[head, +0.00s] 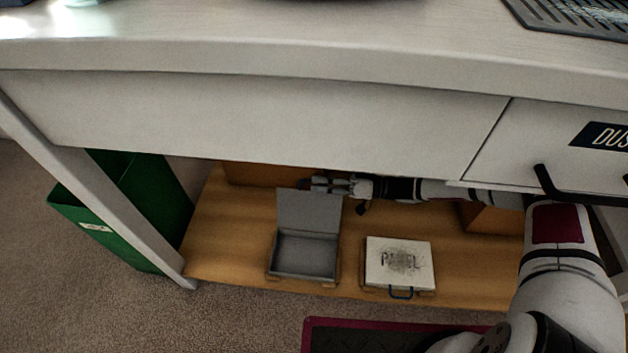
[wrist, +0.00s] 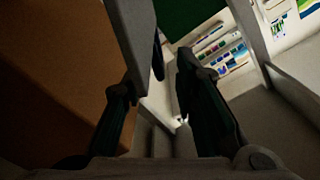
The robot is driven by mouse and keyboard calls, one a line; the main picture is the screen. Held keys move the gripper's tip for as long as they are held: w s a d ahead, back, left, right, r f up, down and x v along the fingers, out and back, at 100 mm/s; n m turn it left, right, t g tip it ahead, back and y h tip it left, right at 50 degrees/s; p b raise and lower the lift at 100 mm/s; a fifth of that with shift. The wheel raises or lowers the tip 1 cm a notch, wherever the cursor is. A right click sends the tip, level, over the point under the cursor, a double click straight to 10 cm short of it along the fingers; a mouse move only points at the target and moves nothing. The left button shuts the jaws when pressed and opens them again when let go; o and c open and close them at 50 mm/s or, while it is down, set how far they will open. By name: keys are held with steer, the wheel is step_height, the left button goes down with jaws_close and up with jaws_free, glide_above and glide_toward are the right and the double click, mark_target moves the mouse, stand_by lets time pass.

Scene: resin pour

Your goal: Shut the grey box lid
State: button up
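The grey box (head: 305,256) sits on the wooden lower shelf, open and seemingly empty in the head view. Its grey lid (head: 309,211) stands raised at the back edge of the box. My gripper (head: 314,184) reaches in from the right, its fingers pointing left, by the lid's top edge and seemingly behind it. In the wrist view the fingers (wrist: 157,78) are apart with nothing gripped between them. A grey panel (wrist: 128,35), probably the lid, shows close beside the left finger; I cannot tell whether they touch.
A closed white box (head: 399,252) with a dark handle sits right of the grey box. The worktop (head: 250,45) and drawer front (head: 250,115) overhang the shelf (head: 222,240). A green bin (head: 150,205) stands at left. A brown block (head: 265,174) is at the shelf's back.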

steer(key=shift+a, duration=1.2)
jaws_close()
steer(key=shift+s+d, duration=0.1)
